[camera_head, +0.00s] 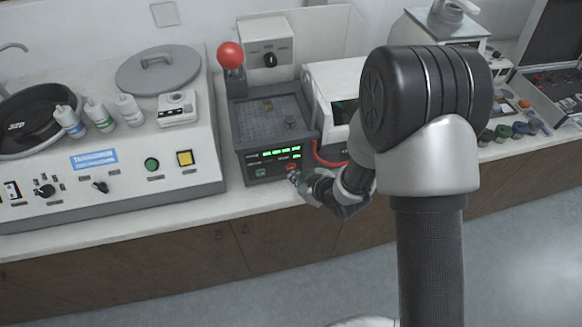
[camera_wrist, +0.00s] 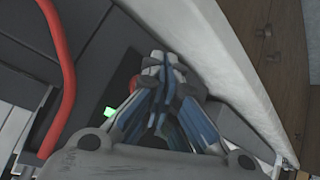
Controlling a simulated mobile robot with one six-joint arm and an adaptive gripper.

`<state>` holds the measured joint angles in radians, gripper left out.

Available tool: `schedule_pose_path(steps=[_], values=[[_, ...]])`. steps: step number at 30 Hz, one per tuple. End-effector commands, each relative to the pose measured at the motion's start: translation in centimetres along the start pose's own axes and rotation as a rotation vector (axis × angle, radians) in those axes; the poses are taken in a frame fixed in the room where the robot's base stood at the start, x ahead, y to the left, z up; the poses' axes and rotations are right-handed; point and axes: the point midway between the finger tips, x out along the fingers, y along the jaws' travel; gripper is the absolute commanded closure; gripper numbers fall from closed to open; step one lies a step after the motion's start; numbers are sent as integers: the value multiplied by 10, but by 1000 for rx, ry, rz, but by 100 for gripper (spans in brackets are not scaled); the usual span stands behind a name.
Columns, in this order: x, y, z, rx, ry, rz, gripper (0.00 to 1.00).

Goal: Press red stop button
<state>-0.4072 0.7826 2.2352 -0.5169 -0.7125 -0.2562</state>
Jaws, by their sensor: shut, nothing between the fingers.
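The mounting press (camera_head: 240,125) is a dark grey unit on the counter. Its front panel carries green lit displays (camera_head: 281,152), a green button (camera_head: 260,172) and the red stop button (camera_head: 292,167) at the lower right. My gripper (camera_head: 294,176) is shut and empty, with its fingertips right at the stop button in the head view. In the wrist view the shut fingertips (camera_wrist: 161,66) point at the panel, and a bit of the red button (camera_wrist: 134,86) shows beside them, mostly hidden behind the fingers. I cannot tell whether the fingertips touch it.
A red ball-topped lever (camera_head: 230,56) stands at the press's back left. A red hose (camera_wrist: 66,85) curves beside my gripper, between the press and a white unit (camera_head: 335,85). A grinder station (camera_head: 100,160) with bottles stands to the left. The floor in front is clear.

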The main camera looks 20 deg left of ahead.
Motion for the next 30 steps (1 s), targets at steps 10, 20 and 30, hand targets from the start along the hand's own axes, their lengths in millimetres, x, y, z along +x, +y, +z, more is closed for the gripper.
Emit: schedule_pose_path(steps=[10, 20, 30], values=[[5, 3, -4, -1, 1, -1, 100], [6, 4, -4, -1, 1, 0, 100], [9, 6, -6, -1, 0, -1, 100]])
